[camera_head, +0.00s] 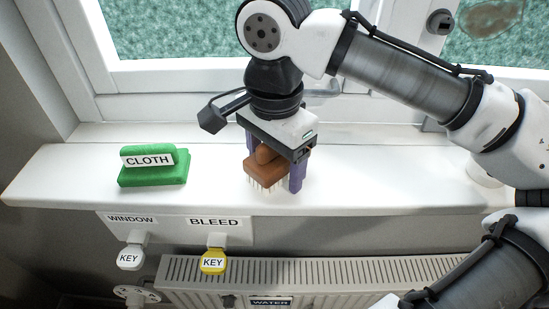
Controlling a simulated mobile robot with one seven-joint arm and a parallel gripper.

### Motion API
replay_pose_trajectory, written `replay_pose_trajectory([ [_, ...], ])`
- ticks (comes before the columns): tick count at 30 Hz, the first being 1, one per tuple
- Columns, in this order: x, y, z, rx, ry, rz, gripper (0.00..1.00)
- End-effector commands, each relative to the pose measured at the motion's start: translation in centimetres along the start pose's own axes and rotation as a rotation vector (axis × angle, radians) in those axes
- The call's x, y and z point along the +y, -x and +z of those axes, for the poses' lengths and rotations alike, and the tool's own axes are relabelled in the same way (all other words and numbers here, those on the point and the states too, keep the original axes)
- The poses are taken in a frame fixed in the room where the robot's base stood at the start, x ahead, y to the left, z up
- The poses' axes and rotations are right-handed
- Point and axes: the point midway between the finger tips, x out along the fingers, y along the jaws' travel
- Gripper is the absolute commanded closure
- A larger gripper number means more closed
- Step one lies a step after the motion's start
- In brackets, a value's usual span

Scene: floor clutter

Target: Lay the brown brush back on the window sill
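The brown brush (262,171) is over the window sill (380,186), bristles down, with its rounded handle upward. Its bristles are at or very close to the sill's surface; I cannot tell if they touch. My gripper (273,166) points down over the brush, its purple fingers on either side of it. The right finger shows down to near the sill; the left one is partly hidden behind the brush. I cannot tell whether the fingers press on the brush or stand just clear of it.
A green cloth block (154,176) labelled CLOTH sits on the sill to the left. Below the sill, a white key (130,257) and a yellow key (213,261) hang under WINDOW and BLEED labels. A radiator (340,272) is beneath. A white round object (483,174) stands at right, partly hidden by my arm.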

Motion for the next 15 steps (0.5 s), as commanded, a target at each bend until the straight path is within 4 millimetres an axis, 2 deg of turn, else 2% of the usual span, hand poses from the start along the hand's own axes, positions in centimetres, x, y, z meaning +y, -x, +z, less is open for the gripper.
replay_pose_trajectory([
  [11, 0.0, 0.7, 0.0, 0.001, 0.0, 0.0, 0.29],
  [15, -0.1, 2.9, 0.0, 0.001, 0.0, -0.002, 0.29],
])
